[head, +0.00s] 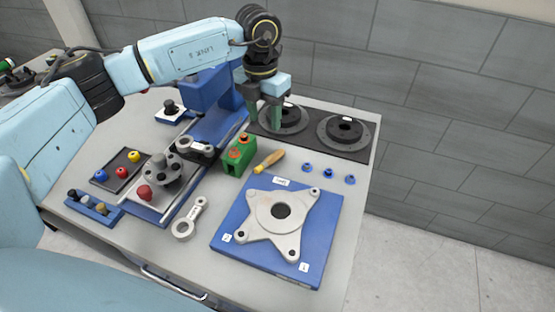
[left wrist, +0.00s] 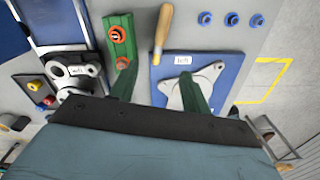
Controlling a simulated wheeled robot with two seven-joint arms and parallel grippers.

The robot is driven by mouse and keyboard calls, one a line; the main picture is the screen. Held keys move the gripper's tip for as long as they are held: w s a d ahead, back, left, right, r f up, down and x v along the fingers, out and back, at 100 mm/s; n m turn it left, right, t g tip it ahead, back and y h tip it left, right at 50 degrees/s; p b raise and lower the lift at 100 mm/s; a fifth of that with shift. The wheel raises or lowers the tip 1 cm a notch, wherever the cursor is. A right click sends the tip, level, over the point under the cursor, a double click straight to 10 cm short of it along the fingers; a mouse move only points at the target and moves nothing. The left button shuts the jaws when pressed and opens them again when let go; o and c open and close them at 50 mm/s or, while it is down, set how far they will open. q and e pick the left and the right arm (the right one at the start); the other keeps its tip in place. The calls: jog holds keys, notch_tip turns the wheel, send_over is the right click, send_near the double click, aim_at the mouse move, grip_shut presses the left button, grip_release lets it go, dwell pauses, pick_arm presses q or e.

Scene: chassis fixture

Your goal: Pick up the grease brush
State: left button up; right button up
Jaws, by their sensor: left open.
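The grease brush (head: 270,160) has a wooden, tan handle and lies on the table between the green block (head: 237,157) and the blue plate (head: 331,236). It also shows in the left wrist view (left wrist: 162,30), at the top centre. My left gripper (head: 263,118) has green fingers, points down and is open and empty. In the head view it is above the far part of the table, behind the brush. In the left wrist view its fingers (left wrist: 157,75) stand apart, with the brush handle beyond the gap between them. My right gripper is not in view.
The green block with orange-topped parts stands close to the brush's left. A grey star-shaped casting (head: 258,217) sits on the blue plate. Several blue fittings (head: 328,173) lie to the right. A dark board with round black parts (head: 345,130) lies behind.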

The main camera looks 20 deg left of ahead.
pick_arm(q)
notch_tip(320, 180, down, 2)
jog(key=w, duration=0.1)
send_over(270, 157)
notch_tip(270, 157, down, 7)
jog(key=shift+a+b, duration=0.15)
jog(key=shift+b, duration=0.15)
jog(key=shift+f, duration=0.5)
jog(key=f, duration=0.5)
jog(key=shift+d, duration=0.2)
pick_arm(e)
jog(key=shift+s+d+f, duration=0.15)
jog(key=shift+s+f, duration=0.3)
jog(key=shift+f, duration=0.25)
pick_arm(q)
jog(key=shift+c, duration=0.2)
grip_shut()
